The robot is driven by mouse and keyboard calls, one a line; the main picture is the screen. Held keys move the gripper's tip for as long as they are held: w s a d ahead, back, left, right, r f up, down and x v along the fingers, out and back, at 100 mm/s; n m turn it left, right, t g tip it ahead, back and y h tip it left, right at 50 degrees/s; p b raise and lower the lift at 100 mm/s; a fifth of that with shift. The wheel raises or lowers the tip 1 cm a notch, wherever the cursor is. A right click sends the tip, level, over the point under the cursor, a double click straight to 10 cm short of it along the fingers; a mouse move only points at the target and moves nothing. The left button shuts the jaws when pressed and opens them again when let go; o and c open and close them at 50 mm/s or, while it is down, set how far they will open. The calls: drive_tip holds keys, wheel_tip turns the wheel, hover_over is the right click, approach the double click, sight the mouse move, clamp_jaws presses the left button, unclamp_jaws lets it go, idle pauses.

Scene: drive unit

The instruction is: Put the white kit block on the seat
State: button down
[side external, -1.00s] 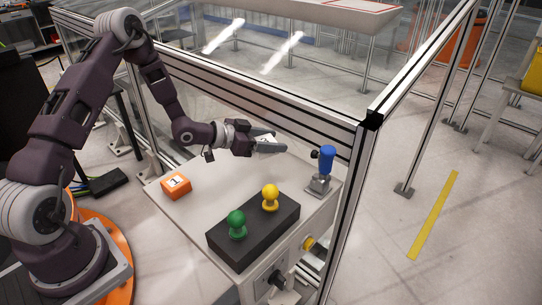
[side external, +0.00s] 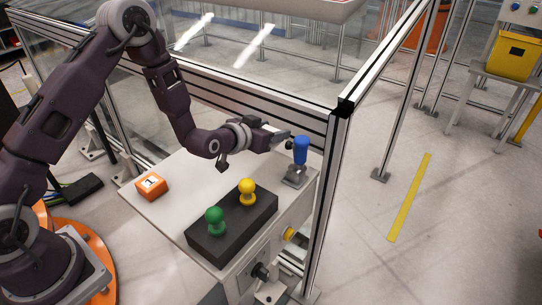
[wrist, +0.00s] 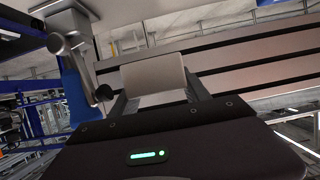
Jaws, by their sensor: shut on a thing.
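My gripper (side external: 281,136) is shut on the white kit block (wrist: 155,78), which shows pale between the two fingers in the wrist view. In the side view the block is mostly hidden by the fingers. They are above the back right of the table, close to the left of a blue-topped metal fixture (side external: 301,152). The fixture also shows at the left of the wrist view as a blue body (wrist: 76,92) with a grey lever and dark knob. I cannot make out a separate seat.
An orange box (side external: 152,187) sits at the table's left. A dark block (side external: 232,228) carries a green knob (side external: 215,220) and a yellow knob (side external: 247,191). A framed guard rail (side external: 240,95) runs behind the table. The table's left middle (side external: 195,180) is bare.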

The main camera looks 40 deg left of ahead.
sight(271, 163)
wheel_tip(271, 163, down, 8)
drive_tip(key=shift+f, duration=0.1)
drive_tip(key=shift+f, duration=0.1)
drive_tip(key=c, duration=0.5)
unclamp_jaws()
drive_tip(key=shift+s+r, duration=0.1)
drive_tip(key=shift+r, duration=0.1)
drive_tip(key=v, duration=0.3)
drive_tip(key=shift+r, duration=0.15)
wheel_tip(271, 163, up, 7)
drive_tip(key=shift+f, duration=0.15)
